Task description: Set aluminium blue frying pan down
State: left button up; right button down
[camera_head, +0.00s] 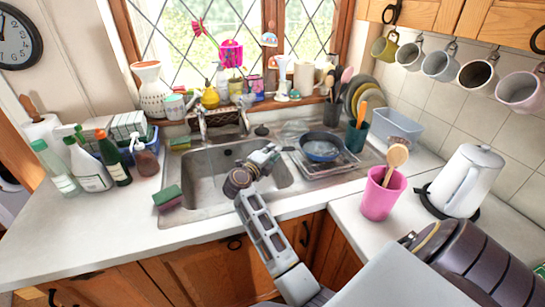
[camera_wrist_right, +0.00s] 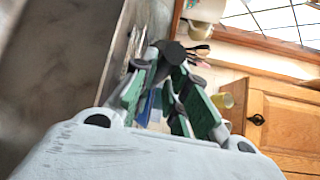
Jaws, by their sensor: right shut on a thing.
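The blue frying pan (camera_head: 322,150) is at the right of the sink in the head view, over the metal drainer rack (camera_head: 335,168). It looks roughly level; I cannot tell whether its base touches the rack. Its dark handle points left toward my right gripper (camera_head: 270,156), which is shut on the pan by the handle, above the sink's right side. In the right wrist view the green-padded fingers (camera_wrist_right: 172,92) fill the middle, with a bit of blue between them; the grip itself is partly hidden. My left gripper is not in view.
The sink (camera_head: 205,180) lies left of the gripper, with a green sponge (camera_head: 168,196) on its front edge. A pink cup (camera_head: 379,196) and white kettle (camera_head: 466,180) stand at right.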

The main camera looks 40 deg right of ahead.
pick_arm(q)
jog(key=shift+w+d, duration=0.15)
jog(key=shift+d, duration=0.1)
pick_arm(e)
jog(key=shift+f, duration=0.75)
jog(key=c, duration=1.5)
grip_release()
jog(key=shift+f, duration=0.1)
jog(key=shift+c, duration=0.2)
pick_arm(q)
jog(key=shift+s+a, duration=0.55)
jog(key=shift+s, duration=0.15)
pick_arm(e)
jog(key=shift+o, duration=0.6)
